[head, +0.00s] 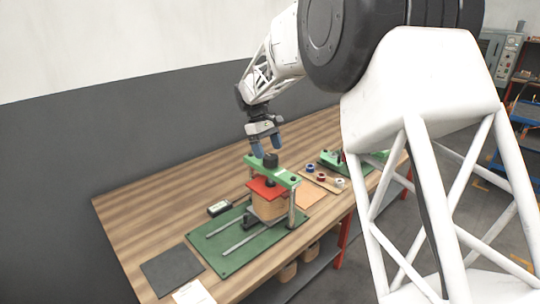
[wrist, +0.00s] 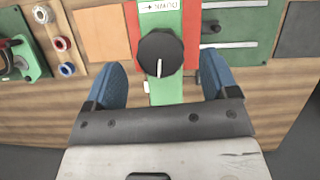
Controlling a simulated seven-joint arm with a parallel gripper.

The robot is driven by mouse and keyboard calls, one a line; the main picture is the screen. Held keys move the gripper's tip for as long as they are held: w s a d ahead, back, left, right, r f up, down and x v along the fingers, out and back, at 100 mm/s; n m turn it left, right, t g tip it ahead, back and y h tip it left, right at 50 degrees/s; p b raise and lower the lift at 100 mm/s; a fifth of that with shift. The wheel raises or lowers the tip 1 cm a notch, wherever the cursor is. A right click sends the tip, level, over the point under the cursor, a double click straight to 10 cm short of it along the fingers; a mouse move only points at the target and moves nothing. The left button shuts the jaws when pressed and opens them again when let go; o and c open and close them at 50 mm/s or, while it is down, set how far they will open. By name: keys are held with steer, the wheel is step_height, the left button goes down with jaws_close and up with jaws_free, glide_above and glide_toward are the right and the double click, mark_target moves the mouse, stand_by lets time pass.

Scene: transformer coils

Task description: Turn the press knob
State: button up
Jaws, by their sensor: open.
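The press knob is a round black knob with a white pointer line; it shows in the wrist view (wrist: 160,54) and in the head view (head: 271,160). It sits on the green crossbar (head: 270,171) of the press, above a red plate (head: 266,188) and a brown block (head: 268,206). My gripper (wrist: 163,83) is open, its blue fingers spread to the left and right of the knob. In the head view my gripper (head: 264,148) is just above the knob. I cannot tell whether either finger touches it.
The press stands on a green base plate (head: 230,262). A dark mat (head: 172,270) and a small meter (head: 219,208) are nearby. Several coloured rings on a wooden board (head: 331,185) and a second green fixture (head: 330,160) stand to the right. The table's back left is clear.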

steer(key=v, duration=0.4)
steer(key=shift+r, duration=0.25)
steer(key=shift+s+d+r, duration=0.25)
steer(key=shift+d, duration=0.05)
steer(key=s+d+r+m+t+y, duration=0.1)
steer(key=s+d+r+m, duration=0.2)
steer(key=s+d, duration=0.7)
steer(key=s+d+r+m+t+y, duration=0.15)
steer(key=s+d+r, duration=0.35)
steer(key=s, duration=0.9)
steer(key=s+d+f+m+t, duration=0.1)
steer(key=s+d+f+m, duration=0.1)
steer(key=s, duration=0.6)
steer(key=s+d+f+m+t, duration=0.1)
steer(key=s+d+f, duration=0.2)
steer(key=s, duration=0.6)
steer(key=s+d+f+m+t, duration=0.1)
steer(key=s+d+f+m, duration=0.1)
steer(key=s, duration=0.6)
step_height(320, 180, down, 2)
steer(key=shift+s+d+f+m+y, duration=0.15)
steer(key=shift+s+d+m+y, duration=0.25)
steer(key=shift+d, duration=0.2)
